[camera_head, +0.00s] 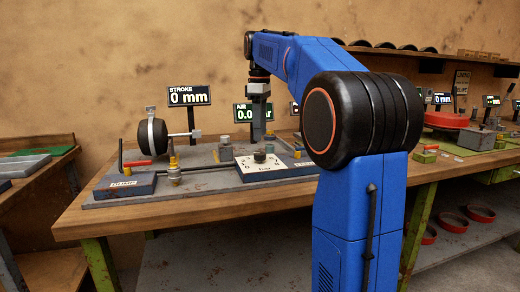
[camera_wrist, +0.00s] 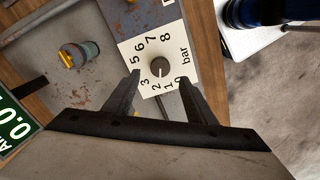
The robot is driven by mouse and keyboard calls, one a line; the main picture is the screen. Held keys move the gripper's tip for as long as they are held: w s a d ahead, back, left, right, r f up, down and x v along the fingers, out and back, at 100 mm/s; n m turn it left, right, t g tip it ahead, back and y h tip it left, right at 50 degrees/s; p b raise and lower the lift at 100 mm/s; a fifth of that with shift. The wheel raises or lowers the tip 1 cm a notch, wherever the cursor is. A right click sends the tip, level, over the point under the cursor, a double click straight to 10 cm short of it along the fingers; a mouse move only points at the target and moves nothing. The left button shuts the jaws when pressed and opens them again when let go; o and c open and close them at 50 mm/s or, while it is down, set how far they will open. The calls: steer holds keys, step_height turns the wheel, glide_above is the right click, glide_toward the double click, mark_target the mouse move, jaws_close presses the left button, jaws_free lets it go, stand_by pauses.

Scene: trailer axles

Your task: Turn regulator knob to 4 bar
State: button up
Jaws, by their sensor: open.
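The regulator knob (camera_wrist: 160,67) is a small dark round knob on a white dial plate (camera_wrist: 174,52) marked "bar" with printed numbers up to 8. A pale mark shows on the knob, too small to read exactly. In the head view the knob (camera_head: 259,157) stands on the dial plate (camera_head: 278,170) on the bench. My gripper (camera_wrist: 160,78) is open and empty in the wrist view, its fingers toward the knob on either side of the dial's lower part. The left finger covers the dial near 4. In the head view my gripper (camera_head: 258,137) points down above and behind the knob.
A green AIR display (camera_head: 241,113) is partly hidden by my gripper and reads about 0.0. A STROKE display (camera_head: 189,96) reads 0 mm.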

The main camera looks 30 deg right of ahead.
mark_target(260, 153)
step_height(260, 153, down, 7)
steer(key=shift+r, duration=0.1)
stand_by(0.4)
steer(key=c, duration=1)
steer(key=shift+c, duration=0.2)
steer(key=shift+m, duration=0.3)
steer(key=m, duration=1.3)
